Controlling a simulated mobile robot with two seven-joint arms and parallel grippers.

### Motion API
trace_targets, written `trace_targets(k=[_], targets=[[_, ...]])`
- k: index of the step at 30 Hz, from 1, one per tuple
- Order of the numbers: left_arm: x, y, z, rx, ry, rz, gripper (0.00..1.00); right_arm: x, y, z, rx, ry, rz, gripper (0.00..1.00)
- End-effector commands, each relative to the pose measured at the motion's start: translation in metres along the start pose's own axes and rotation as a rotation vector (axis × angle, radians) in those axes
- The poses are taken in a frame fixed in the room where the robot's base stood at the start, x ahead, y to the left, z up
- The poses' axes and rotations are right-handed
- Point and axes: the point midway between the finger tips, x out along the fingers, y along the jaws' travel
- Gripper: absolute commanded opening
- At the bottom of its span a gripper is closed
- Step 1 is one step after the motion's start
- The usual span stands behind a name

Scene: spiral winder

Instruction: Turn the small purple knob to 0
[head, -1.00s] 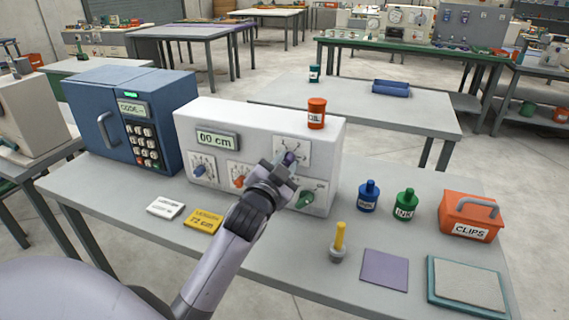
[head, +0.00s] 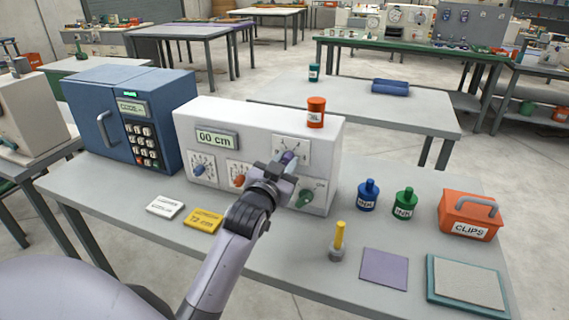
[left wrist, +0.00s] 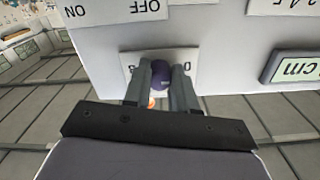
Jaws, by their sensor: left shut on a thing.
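The white winder box (head: 255,130) stands on the grey table with a display (head: 217,140) reading "00 cm". The small purple knob (head: 288,157) is on the upper right dial plate (head: 305,146) of its front. My left gripper (head: 282,164) is shut on this knob. In the left wrist view the purple knob (left wrist: 160,75) sits between the two fingers of my left gripper (left wrist: 163,73), in front of its white plate (left wrist: 192,57). The fingers hide much of the dial, so I cannot tell where the knob points. My right gripper is not in view.
An orange knob (head: 239,180), a blue knob (head: 199,169) and a green knob (head: 305,197) are on the same front. An orange oil pot (head: 316,112) stands on top. Ink bottles (head: 367,195), a yellow-handled tool (head: 338,240) and a clips box (head: 469,216) stand to the right.

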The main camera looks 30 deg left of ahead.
Motion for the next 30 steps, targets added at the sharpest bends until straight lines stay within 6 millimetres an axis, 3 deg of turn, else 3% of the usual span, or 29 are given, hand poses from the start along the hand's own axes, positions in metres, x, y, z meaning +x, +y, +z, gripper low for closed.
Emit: trace_targets(k=[3,4,6,17,30], targets=[[0.0,0.0,0.0,-0.003,-0.001,0.001,0.0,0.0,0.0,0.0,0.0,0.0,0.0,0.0],[0.0,0.0,0.0,-0.003,-0.001,0.001,0.29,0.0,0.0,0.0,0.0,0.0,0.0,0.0],[0.0,0.0,0.0,-0.003,0.0,0.001,0.51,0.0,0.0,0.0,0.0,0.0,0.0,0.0],[-0.003,0.0,0.0,0.0,0.0,0.0,0.51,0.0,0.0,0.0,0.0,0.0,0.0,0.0],[-0.054,0.001,0.001,-0.001,0.0,0.001,0.51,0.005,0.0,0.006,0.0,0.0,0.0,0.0]])
